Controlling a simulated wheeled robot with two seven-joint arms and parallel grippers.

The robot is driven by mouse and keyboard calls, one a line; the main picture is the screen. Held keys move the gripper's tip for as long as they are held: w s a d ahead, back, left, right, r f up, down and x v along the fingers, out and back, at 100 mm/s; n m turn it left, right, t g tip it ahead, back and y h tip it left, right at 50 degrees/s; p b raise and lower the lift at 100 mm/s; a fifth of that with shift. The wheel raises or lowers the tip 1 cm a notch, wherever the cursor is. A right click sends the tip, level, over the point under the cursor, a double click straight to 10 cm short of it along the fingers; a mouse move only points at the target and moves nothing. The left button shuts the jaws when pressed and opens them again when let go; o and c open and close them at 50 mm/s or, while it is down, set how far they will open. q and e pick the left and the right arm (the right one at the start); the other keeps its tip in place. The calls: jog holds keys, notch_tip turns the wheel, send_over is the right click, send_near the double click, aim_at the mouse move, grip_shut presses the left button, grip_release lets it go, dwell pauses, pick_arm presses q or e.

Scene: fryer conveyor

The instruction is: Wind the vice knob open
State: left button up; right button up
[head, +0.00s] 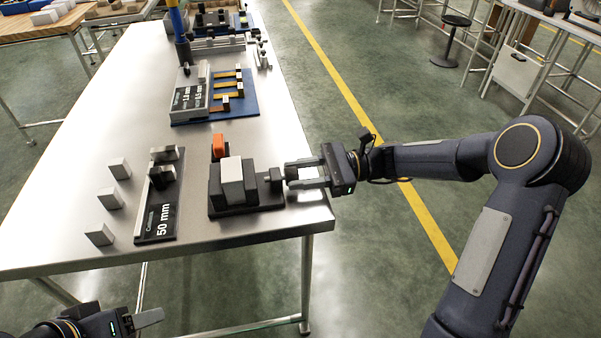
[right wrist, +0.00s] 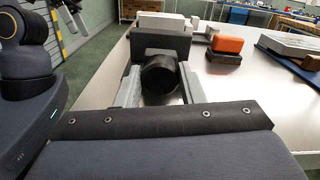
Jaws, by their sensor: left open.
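The dark vice (head: 215,197) stands near the table's front right corner, with a light grey block (head: 232,170) in its jaws. Its round black knob (head: 277,178) faces right; in the right wrist view the knob (right wrist: 160,78) shows end-on. My right gripper (head: 300,174) comes in from the right, level with the knob. In the right wrist view its fingers (right wrist: 160,88) lie either side of the knob, close to its edges; whether they touch it is unclear. My left gripper (head: 148,318) is open and empty at the bottom left, beside the table, partly cut off by the frame.
An orange block (head: 218,146) stands behind the vice. Left of it is a dark "50 mm" plate (head: 157,225) with blocks, and several loose grey blocks (head: 111,198). A blue board (head: 240,106) with a gauge lies farther back. Bare tabletop (head: 130,130) lies at the left.

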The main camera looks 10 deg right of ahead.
jog(key=c, duration=0.3)
jog(key=n+b, duration=0.1)
jog(key=n, duration=0.2)
jog(key=shift+f+n, duration=0.1)
jog(key=shift+n, duration=0.3)
jog(key=shift+n+b, duration=0.75)
jog(key=shift+n, duration=0.75)
jog(key=o, duration=1)
